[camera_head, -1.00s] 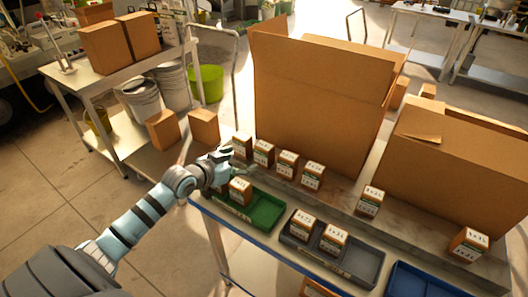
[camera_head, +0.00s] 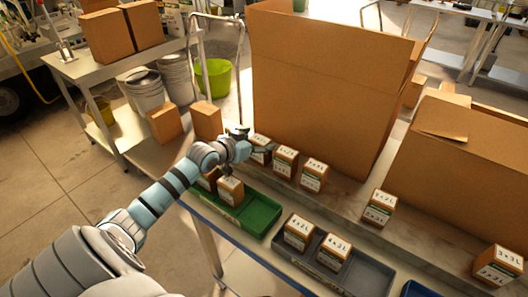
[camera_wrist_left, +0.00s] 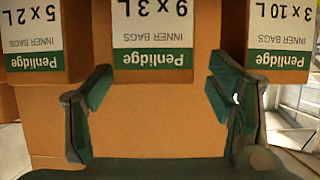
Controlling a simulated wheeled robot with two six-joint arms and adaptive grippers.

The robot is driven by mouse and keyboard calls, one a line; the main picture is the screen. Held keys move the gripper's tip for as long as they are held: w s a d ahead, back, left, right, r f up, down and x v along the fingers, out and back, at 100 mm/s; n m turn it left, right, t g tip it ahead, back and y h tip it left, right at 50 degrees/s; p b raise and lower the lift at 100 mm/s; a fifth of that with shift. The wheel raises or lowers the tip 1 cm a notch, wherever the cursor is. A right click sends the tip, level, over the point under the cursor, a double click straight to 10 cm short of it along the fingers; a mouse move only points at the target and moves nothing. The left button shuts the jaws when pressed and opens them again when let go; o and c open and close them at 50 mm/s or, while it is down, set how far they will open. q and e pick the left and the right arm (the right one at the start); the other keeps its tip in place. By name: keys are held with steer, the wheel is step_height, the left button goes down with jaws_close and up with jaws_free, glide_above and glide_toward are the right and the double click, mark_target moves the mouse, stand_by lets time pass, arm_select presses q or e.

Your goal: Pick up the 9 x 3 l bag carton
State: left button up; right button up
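The 9 x 3 L carton (camera_head: 263,144) is a small brown box with a white and green label, in the row on the grey shelf in front of the tall open box. It shows upside down at the top middle of the left wrist view (camera_wrist_left: 152,38), between a 5 x 2 L carton (camera_wrist_left: 32,38) and a 3 x 10 L carton (camera_wrist_left: 281,38). My left gripper (camera_wrist_left: 158,84) is open and empty, its fingers apart and facing the 9 x 3 L carton. In the head view the gripper (camera_head: 256,150) partly covers that carton; contact cannot be told. My right gripper is out of view.
Other cartons stand along the shelf, such as the 5 x 2 L one (camera_head: 285,163). A green tray (camera_head: 262,219) and a grey tray (camera_head: 368,276) hold cartons in front. Tall brown boxes (camera_head: 320,95) stand behind. Neighbouring cartons leave narrow gaps.

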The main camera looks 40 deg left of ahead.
arm_select(q)
steer(key=shift+s+d+r, duration=0.1)
steer(key=shift+d+r, duration=0.2)
steer(key=c, duration=1)
steer(key=shift+c, duration=1.5)
